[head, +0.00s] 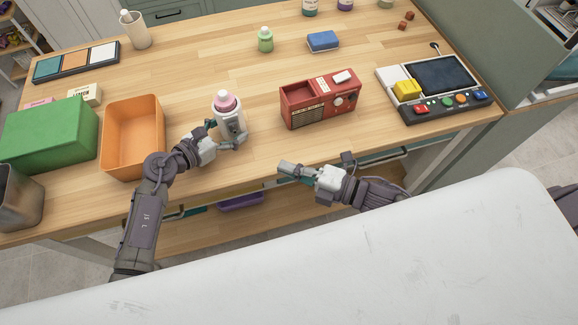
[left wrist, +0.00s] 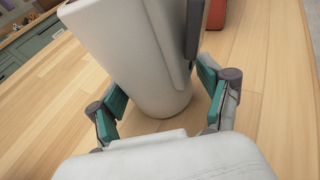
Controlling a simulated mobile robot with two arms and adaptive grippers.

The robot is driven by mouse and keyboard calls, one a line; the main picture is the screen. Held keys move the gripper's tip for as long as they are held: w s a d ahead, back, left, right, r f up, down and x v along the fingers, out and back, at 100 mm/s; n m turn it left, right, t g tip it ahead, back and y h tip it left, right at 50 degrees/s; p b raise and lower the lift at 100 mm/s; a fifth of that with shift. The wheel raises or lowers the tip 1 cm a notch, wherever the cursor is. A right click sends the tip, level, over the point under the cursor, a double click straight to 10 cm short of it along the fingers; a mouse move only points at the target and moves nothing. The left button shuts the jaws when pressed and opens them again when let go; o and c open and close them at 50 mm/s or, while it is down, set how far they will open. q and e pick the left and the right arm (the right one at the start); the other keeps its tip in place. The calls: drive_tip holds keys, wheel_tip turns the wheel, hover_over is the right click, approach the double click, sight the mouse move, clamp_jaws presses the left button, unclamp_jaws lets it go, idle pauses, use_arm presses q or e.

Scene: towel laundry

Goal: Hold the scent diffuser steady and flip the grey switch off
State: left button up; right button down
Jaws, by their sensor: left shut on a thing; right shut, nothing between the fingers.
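The scent diffuser (head: 231,122), a white cylinder with a pink top, stands upright on the wooden table. My left gripper (head: 226,136) is shut around its lower body; in the left wrist view the white body (left wrist: 135,65) sits between the teal finger pads. A dark grey strip (left wrist: 192,30) runs down its right side there.
An orange bin (head: 133,105) stands left of the diffuser, with a green box (head: 50,133) beyond it. A red radio (head: 320,100) stands to the right, then a button console (head: 435,88). A green bottle (head: 265,40) is behind. The table between diffuser and radio is clear.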

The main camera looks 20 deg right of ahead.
use_arm(q)
drive_tip(key=o, duration=0.8)
drive_tip(key=shift+a, duration=0.1)
